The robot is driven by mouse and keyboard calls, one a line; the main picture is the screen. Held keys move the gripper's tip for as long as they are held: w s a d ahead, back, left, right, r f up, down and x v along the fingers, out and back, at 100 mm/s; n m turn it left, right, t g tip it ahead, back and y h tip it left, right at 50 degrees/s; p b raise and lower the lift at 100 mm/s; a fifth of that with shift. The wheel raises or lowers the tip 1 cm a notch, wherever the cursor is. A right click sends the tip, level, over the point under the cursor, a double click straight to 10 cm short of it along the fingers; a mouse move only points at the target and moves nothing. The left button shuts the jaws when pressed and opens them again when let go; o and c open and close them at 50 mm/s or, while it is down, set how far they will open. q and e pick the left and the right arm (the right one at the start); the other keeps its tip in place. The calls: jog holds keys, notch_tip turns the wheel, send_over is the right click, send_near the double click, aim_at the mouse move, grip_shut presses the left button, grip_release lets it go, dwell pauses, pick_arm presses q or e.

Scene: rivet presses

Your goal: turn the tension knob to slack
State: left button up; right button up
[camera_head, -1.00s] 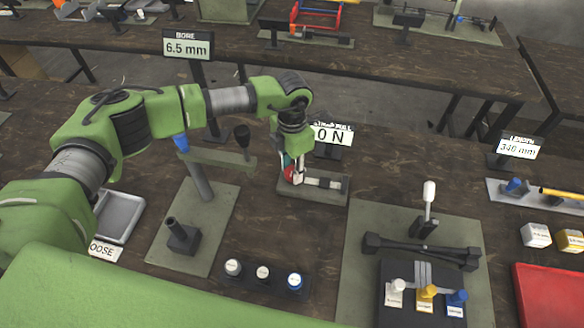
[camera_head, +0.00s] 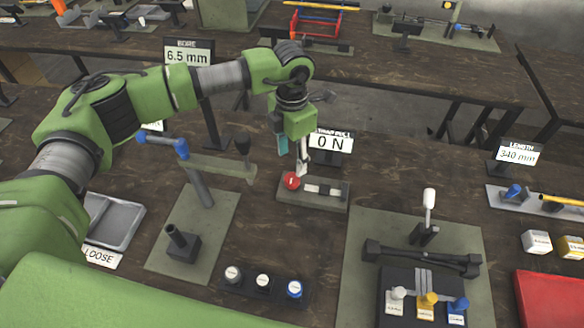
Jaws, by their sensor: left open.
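A red round knob (camera_head: 291,181) sits at the left end of a small grey-green base (camera_head: 312,198) with a pale metal strip beside it. A sign reading "0 N" (camera_head: 331,142) stands just behind, its upper line partly covered by my gripper. My left gripper (camera_head: 297,160) points down just above and behind the knob, open, holding nothing and apart from the knob. One finger looks teal and one pale. My right gripper is not in view.
The "6.5 mm" sign (camera_head: 188,56) and a press with a blue-ended lever (camera_head: 200,185) stand left of the knob. Several capped pegs (camera_head: 263,281) are in front. A fixture with a white-handled lever (camera_head: 429,202) is at right, with a red tray (camera_head: 552,296) beyond it.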

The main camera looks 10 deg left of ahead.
pick_arm(q)
jog(key=shift+r, duration=2.05)
